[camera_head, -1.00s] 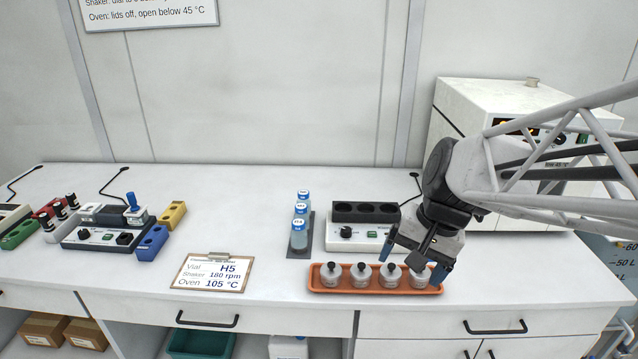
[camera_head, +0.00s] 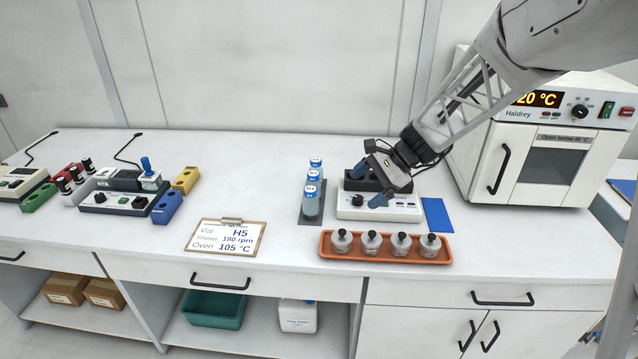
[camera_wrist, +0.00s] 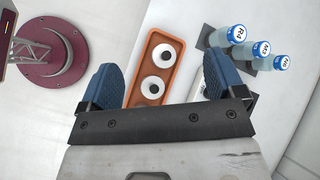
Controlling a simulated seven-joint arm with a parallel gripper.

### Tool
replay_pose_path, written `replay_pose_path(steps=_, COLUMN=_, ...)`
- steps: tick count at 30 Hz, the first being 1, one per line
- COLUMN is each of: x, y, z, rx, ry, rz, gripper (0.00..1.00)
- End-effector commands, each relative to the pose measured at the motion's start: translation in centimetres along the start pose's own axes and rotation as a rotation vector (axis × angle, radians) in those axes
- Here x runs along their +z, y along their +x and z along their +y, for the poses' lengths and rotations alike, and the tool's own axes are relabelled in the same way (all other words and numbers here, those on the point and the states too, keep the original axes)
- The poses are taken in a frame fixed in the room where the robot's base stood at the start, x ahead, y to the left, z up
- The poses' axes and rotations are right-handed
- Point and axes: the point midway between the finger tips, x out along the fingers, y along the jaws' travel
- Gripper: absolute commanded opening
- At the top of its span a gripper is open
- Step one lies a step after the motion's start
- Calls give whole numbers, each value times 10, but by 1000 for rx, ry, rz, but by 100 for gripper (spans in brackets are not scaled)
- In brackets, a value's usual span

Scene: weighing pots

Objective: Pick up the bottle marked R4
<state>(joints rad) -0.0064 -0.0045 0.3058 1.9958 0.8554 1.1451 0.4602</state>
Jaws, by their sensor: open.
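The bottle marked R4 shows in the wrist view (camera_wrist: 236,37), upright with a blue cap, white top label and pale blue contents. It is the one of the row closest to the orange tray, so in the head view it is the front bottle (camera_head: 311,206). My gripper (camera_head: 368,186) is open and empty, above the device with the dark block, to the right of the bottles. In the wrist view my gripper's blue fingers (camera_wrist: 160,72) are wide apart, and the R4 bottle lies outside them, beyond the right finger.
Two more blue-capped bottles (camera_head: 314,172) stand close behind R4 on a dark strip. The device (camera_head: 352,212) stands just right of them. An orange tray (camera_head: 325,252) with several stoppered pots lies in front. A clipboard (camera_head: 226,237) lies left; an oven (camera_head: 540,150) stands right.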

Motion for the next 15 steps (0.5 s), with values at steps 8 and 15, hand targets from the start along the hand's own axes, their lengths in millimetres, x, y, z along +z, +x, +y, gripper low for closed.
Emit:
replay_pose_path(steps=8, x=-48, y=37, z=-46, rx=-69, ry=182, rz=-122, gripper=88)
replay_pose_path(steps=15, x=-92, y=70, z=-82, rx=-127, ry=337, rz=-226, gripper=88)
